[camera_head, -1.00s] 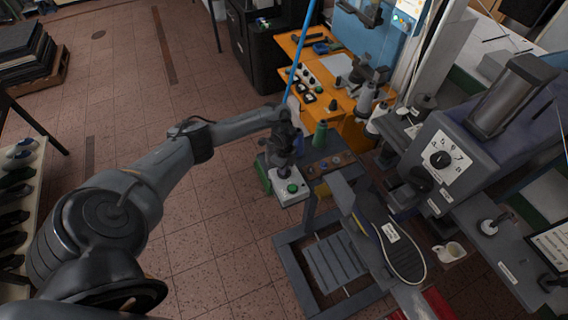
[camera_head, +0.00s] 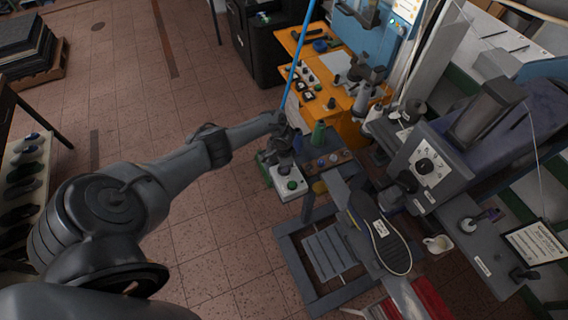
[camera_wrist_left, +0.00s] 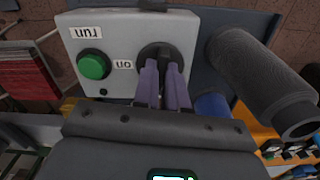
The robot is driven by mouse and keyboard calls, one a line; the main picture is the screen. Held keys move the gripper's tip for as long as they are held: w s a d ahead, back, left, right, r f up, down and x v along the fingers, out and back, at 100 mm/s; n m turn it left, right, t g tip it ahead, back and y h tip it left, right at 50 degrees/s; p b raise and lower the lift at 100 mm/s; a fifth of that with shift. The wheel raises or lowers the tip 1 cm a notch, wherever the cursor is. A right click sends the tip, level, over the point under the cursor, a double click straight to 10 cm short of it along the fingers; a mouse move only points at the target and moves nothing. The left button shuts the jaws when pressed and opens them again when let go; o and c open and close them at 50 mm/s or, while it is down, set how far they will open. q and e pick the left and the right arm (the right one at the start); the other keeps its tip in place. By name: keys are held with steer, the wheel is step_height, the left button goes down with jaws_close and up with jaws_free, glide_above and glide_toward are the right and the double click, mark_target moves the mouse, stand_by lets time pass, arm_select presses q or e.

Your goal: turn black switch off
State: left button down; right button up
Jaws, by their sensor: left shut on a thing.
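The control box (camera_head: 287,193) is white-topped and stands beside the grey machine in the head view. It carries a green button (camera_head: 292,185). In the left wrist view the box (camera_wrist_left: 118,25) shows a green button (camera_wrist_left: 93,66) with an inverted "run" label, and an "on" label. The black switch (camera_wrist_left: 160,53) is a round knob on this box, partly hidden by my fingers. My left gripper (camera_wrist_left: 162,68) is shut on the black switch, one finger on each side. My left gripper (camera_head: 282,160) hides the switch in the head view. My right gripper is not in view.
A dark ribbed cylinder (camera_wrist_left: 262,80) lies close to the right of my fingers in the wrist view. A green bottle (camera_head: 318,135) stands behind the box. A shoe sole (camera_head: 380,232) rests on the machine at the right.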

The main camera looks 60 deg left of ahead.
arm_select(q)
steer(key=shift+r+n+p, duration=0.1)
steer(key=shift+n+p, duration=0.25)
steer(key=shift+n, duration=0.55)
steer(key=c, duration=1.2)
jaws_free()
steer(key=shift+r+p, duration=0.35)
steer(key=shift+r, duration=0.1)
steer(key=shift+r+p, duration=1.25)
steer(key=shift+r, duration=3.65)
